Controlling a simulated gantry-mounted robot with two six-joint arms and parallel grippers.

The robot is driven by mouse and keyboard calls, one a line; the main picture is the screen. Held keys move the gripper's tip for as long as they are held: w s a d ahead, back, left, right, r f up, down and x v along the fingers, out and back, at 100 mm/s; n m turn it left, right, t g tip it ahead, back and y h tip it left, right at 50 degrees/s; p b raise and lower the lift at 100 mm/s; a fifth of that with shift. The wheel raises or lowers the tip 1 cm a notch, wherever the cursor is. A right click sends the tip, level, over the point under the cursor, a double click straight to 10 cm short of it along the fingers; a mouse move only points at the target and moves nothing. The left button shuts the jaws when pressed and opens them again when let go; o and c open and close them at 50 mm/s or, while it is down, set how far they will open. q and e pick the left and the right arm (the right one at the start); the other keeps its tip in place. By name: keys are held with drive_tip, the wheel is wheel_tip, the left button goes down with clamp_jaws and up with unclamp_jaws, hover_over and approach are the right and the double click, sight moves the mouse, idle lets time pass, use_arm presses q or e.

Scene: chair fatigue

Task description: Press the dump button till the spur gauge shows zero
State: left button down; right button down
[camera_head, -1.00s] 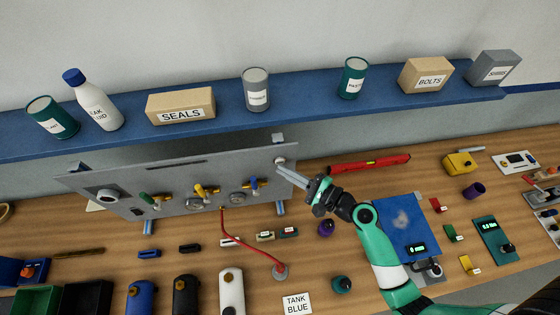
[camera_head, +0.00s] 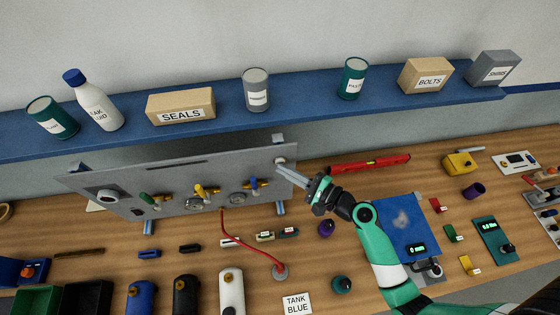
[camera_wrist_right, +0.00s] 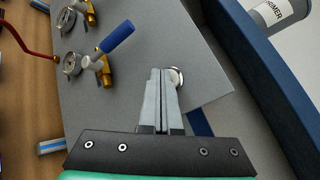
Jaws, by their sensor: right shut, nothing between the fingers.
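The grey panel (camera_head: 150,178) stands on the bench and carries gauges and coloured valves. A pale round button (camera_head: 281,160) is near its upper right corner; it also shows in the right wrist view (camera_wrist_right: 177,77). My right gripper (camera_head: 279,167) is shut and empty, its fingertips at or just beside the button. I cannot tell whether they press it. One gauge (camera_head: 238,198) sits by the blue-handled valve (camera_head: 254,184); it also shows in the right wrist view (camera_wrist_right: 71,64). Dial readings are too small to read, and I cannot tell which gauge is the spur one. My left gripper is out of view.
A blue shelf (camera_head: 310,92) with cans, boxes and a bottle runs above the panel. A red level (camera_head: 370,164) lies right of the panel. A red hose (camera_head: 245,247) hangs in front of it. Several bottles and small parts cover the bench.

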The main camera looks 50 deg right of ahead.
drive_tip(key=shift+s+a, duration=0.35)
drive_tip(key=shift+s, duration=0.1)
drive_tip(key=shift+s+a+p, duration=0.25)
drive_tip(key=shift+s+a, duration=0.55)
drive_tip(key=shift+s, duration=0.2)
drive_tip(key=shift+s+a+p, duration=0.2)
drive_tip(key=shift+s+a, duration=0.55)
drive_tip(key=shift+s, duration=0.2)
drive_tip(key=shift+a, duration=0.1)
